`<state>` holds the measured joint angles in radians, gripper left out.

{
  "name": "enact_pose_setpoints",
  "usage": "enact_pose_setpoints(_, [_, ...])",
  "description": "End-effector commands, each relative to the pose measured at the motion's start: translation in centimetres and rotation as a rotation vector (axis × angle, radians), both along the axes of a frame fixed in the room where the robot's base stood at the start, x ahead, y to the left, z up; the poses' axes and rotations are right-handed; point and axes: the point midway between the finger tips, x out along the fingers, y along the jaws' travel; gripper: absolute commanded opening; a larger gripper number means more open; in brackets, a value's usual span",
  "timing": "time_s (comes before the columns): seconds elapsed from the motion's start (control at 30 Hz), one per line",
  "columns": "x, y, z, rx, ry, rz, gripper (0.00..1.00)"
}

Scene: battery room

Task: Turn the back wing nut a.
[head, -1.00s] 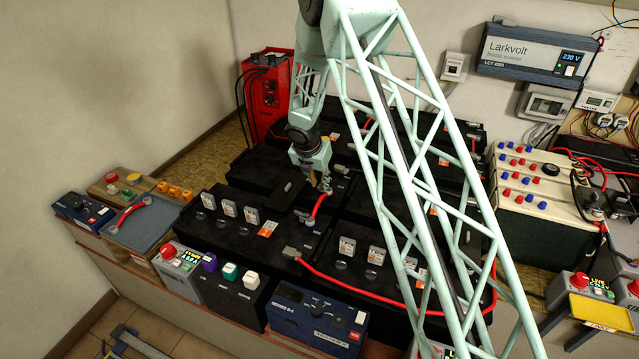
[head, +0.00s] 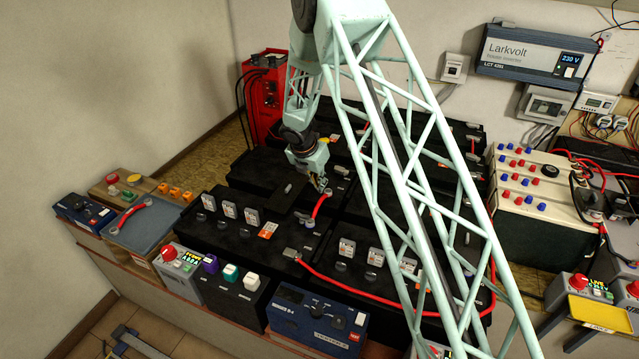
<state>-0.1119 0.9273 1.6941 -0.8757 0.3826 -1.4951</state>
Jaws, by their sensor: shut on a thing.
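My gripper (head: 322,186) is at the back end of a short red cable link (head: 319,206) on the black batteries, pointing down. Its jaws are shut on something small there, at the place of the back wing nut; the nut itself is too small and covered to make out. The link's front end has a grey-blue terminal piece (head: 308,222) on the nearer battery (head: 268,215).
Several black batteries fill the bench. A long red cable (head: 390,302) runs along the front row. A blue tray with a red link (head: 134,216) lies at left. A red charger (head: 262,90) stands behind. My lattice arm hides part of the right-hand batteries.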

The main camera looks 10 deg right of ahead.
Motion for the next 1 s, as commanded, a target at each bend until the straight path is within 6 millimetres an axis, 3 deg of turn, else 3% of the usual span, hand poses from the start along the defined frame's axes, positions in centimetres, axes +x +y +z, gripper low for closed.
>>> enact_pose_setpoints(1.0, [1.1,0.4,0.0,0.000,0.001,-0.918,0.00])
